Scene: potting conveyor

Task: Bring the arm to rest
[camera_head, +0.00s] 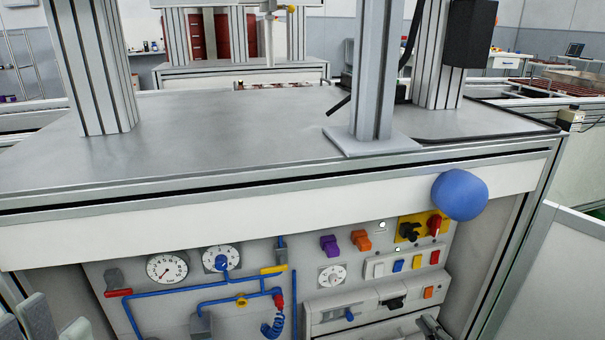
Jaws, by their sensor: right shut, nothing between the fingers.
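A grey worktop (240,150) with metal posts spans the view. Below its white front rail (300,210) is a panel with gauges (167,267), blue pipes and coloured switches. A blue rounded thing (460,196) overlaps the rail at right. Grey upright shapes (36,316) stand lower left.

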